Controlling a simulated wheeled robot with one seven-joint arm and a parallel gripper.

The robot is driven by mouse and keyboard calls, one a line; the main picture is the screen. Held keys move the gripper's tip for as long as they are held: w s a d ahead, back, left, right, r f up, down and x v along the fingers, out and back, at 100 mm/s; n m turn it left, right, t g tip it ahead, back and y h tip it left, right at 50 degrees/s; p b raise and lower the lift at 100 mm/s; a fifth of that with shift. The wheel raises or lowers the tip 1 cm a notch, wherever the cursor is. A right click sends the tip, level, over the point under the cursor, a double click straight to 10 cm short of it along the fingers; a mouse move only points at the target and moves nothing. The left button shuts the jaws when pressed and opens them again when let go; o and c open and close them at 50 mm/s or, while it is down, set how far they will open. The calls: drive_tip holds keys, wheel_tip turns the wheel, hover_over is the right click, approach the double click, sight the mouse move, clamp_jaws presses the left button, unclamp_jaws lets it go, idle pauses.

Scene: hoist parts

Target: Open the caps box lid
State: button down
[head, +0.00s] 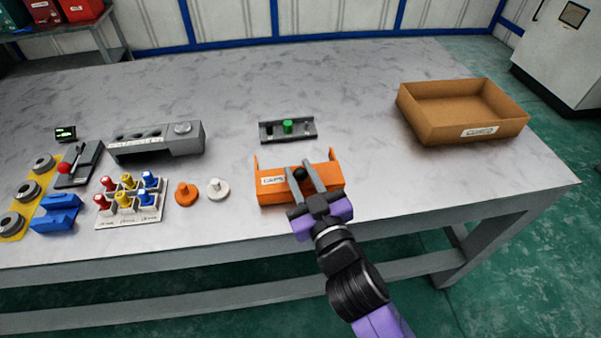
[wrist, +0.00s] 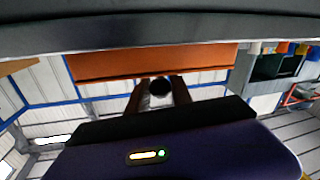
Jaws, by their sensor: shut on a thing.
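The orange caps box (head: 272,190) stands near the front edge of the table, with a white label reading "CAPS" on its front. A dark round knob (head: 300,173) shows at the box, between my gripper's fingers. My gripper (head: 302,178) reaches in from the front right and is shut on this knob. In the wrist view, the knob (wrist: 160,86) sits between the two fingertips, below an orange panel (wrist: 150,64) of the box. The fingers and the palm hide part of the box's right side. I cannot tell clearly how far the lid is raised.
A grey holder with a green piece (head: 288,127) lies behind the box. An orange cap (head: 186,194) and a white cap (head: 217,188) stand to its left, beside a rack of coloured pieces (head: 130,203). A cardboard tray (head: 462,132) is at the right.

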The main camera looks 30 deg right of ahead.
sight(306, 179)
drive_tip(key=shift+w, duration=0.1)
idle(0.7)
drive_tip(key=shift+w+d+p, duration=0.2)
drive_tip(key=shift+w+d, duration=0.05)
drive_tip(key=shift+w, duration=0.45)
drive_tip(key=shift+w+d+p, duration=0.2)
drive_tip(key=shift+w, duration=0.5)
drive_tip(key=c, duration=1.4)
unclamp_jaws()
drive_tip(key=shift+c, duration=0.2)
drive_tip(key=shift+s, duration=0.15)
drive_tip(key=shift+s, duration=0.3)
drive_tip(key=s, duration=0.2)
drive_tip(key=s+b, duration=0.1)
drive_tip(key=s, duration=0.3)
drive_tip(key=shift+a, duration=0.35)
drive_tip(key=shift+s+a, duration=0.1)
drive_tip(key=shift+s, duration=0.4)
